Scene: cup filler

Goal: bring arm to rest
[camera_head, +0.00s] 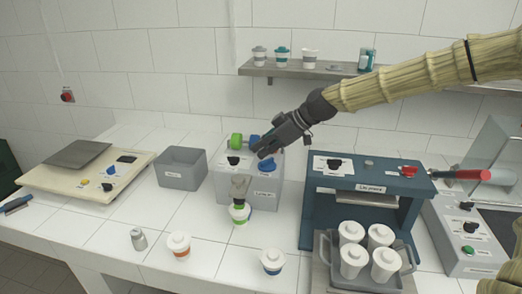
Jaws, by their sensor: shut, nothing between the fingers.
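My gripper (267,150) hangs in the upper middle, at the end of my arm, which comes in from the right. Its fingers are shut and hold nothing. It is above and in front of the light grey dispenser box (230,184), with its tips overlapping the box's top in the picture. Whether it touches the box I cannot tell.
A cup with a green band (239,213) stands under the grey box's spout. Two lidded cups (178,246) (272,262) stand near the front edge. The blue press (330,215) and a tray of white cups (335,280) are at right. A grey bin (181,169) is left.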

